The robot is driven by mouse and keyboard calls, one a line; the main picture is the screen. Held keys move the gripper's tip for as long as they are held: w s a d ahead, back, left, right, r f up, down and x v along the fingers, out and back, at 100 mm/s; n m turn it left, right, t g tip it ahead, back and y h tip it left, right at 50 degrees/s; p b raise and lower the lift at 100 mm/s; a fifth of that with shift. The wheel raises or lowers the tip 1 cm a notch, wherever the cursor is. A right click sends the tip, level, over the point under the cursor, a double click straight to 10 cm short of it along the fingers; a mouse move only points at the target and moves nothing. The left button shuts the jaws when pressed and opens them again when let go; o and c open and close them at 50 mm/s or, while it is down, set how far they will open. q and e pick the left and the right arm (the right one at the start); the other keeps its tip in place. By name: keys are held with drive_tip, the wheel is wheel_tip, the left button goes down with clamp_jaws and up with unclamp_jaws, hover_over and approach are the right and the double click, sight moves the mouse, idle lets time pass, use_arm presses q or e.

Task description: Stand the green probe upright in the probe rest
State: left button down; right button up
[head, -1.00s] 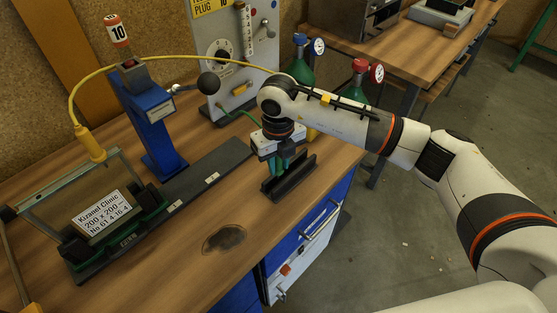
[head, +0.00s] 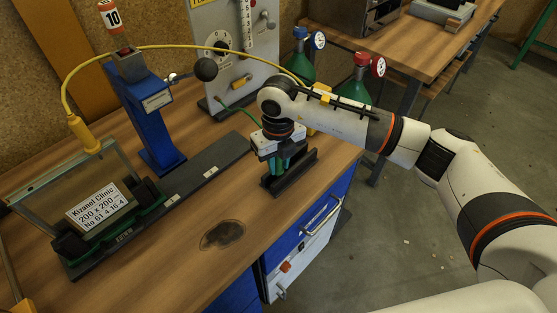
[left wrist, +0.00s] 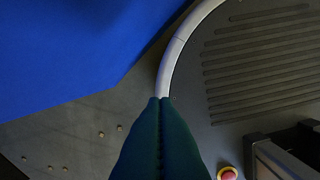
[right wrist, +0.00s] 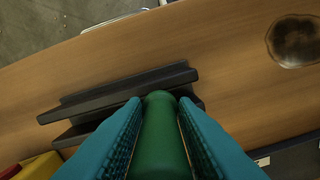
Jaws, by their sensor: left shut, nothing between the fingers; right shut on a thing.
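The green probe (right wrist: 160,135) is between the fingers of my right gripper (right wrist: 160,112) in the right wrist view. The gripper points down and is shut on it. In the head view my right gripper (head: 284,160) is over the probe rest (head: 293,178), a dark piece with two parallel rails at the bench's right edge. The rest also shows in the right wrist view (right wrist: 75,108), partly hidden by the fingers and probe. I cannot tell whether the probe's lower end is between the rails. My left gripper (left wrist: 160,100) is shut and empty, seen only in the left wrist view.
A grey panel (head: 240,60) with a dial stands behind the rest; a green cable runs from it toward my right gripper. A blue stand (head: 155,125) and framed glass pane (head: 75,175) stand left. Bench around the dark stain (head: 222,235) is clear.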

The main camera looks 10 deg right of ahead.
drive_tip(key=shift+f, duration=0.4)
drive_tip(key=o, duration=1.1)
drive_tip(key=shift+r, duration=0.1)
wheel_tip(320, 180, up, 12)
drive_tip(key=shift+b, duration=1.1)
